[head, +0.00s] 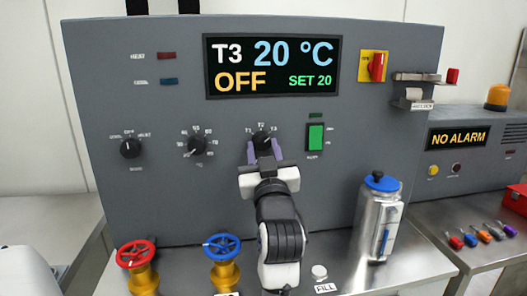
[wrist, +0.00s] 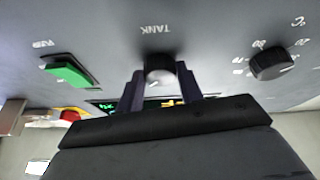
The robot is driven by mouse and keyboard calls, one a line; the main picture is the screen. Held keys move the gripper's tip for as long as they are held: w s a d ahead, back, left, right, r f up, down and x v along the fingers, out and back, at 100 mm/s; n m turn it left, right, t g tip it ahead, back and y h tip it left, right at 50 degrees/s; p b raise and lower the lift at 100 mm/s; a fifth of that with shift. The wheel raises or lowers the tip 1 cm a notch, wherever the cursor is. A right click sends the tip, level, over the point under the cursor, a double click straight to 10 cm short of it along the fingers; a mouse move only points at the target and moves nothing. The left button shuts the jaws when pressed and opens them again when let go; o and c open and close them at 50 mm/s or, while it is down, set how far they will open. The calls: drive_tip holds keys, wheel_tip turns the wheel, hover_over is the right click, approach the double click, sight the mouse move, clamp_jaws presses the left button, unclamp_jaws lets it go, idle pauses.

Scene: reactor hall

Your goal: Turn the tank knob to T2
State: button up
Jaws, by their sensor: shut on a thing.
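The black tank knob (head: 262,139) is on the grey panel below the display, with marks T1, T2 and T3 around it. My gripper (head: 263,148) is at the knob, its two purple fingers shut on it from either side. In the wrist view, which is upside down, the knob (wrist: 159,69) sits between the fingers (wrist: 160,80), by the label TANK. The display (head: 272,66) reads T3, 20 °C, OFF and SET 20. The knob's pointer is hard to make out behind the gripper.
A temperature knob (head: 197,145) and a further knob (head: 131,148) are to the left. A green switch (head: 315,137) is close on the right. Red (head: 135,253) and blue (head: 222,247) valve wheels and a metal canister (head: 377,222) stand below on the bench.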

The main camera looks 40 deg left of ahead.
drive_tip(key=n, duration=0.1)
drive_tip(key=n+g, duration=0.1)
drive_tip(key=n+y+b, duration=0.1)
drive_tip(key=n, duration=0.1)
drive_tip(key=shift+w+d+g, duration=0.2)
drive_tip(key=shift+w+g, duration=0.05)
drive_tip(key=shift+g, duration=0.05)
drive_tip(key=n+g+y+b, duration=0.1)
drive_tip(key=n+g, duration=0.1)
drive_tip(key=n, duration=0.1)
drive_tip(key=shift+n, duration=0.4)
drive_tip(key=shift+w+d+r+n+g+y+b, duration=0.15)
drive_tip(key=shift+n+g+b, duration=0.5)
drive_tip(key=shift+n, duration=0.8)
drive_tip(key=shift+a+r+n+g+y+b, duration=0.1)
drive_tip(key=shift+n+g+y+b, duration=0.25)
drive_tip(key=shift+n+g, duration=0.75)
drive_tip(key=shift+n+t, duration=0.35)
drive_tip(key=shift+n, duration=0.1)
drive_tip(key=o, duration=1)
drive_tip(key=shift+d+f, duration=0.1)
